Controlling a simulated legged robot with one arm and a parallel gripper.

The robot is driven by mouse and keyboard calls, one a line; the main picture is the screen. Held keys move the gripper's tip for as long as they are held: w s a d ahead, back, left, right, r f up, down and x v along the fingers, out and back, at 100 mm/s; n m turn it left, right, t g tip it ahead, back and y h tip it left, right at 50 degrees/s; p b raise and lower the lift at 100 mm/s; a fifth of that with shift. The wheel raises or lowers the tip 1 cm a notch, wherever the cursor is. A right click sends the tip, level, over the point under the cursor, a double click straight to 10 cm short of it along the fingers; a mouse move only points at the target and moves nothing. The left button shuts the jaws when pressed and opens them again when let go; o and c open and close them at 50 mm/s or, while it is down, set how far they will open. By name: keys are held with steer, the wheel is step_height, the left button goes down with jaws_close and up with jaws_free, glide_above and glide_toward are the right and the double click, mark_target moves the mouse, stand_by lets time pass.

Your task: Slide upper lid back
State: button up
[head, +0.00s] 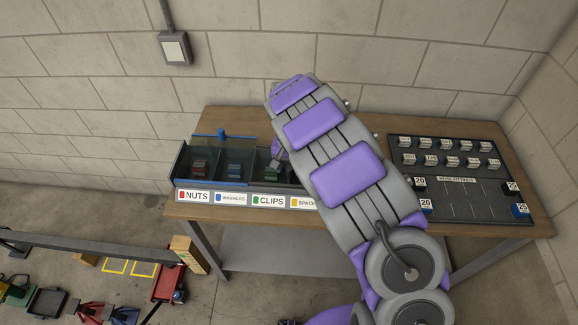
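A long sorting box (180,178) stands on the table, its front labelled NUTS, WASHERS, CLIPS and a partly hidden SPACE... label. A see-through lid with a blue bar and knob (222,134) shows at the box's back left. I cannot tell whether another lid lies below it. My arm reaches over the right part of the box and hides it. A small purple part of my arm shows beside the clips compartment.
The wooden table (480,229) stands against a block wall. A dark board (470,200) with several numbered blocks lies on its right. A grey rail (90,247), a red cart (168,283) and other items stand at the lower left. A wall box (175,48) hangs above.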

jaws_close()
stand_by(0.4)
steer(key=shift+d, duration=0.1)
steer(key=d+p, duration=0.1)
steer(key=d, duration=1.1)
steer(key=shift+s+d, duration=0.15)
steer(key=shift+d, duration=0.15)
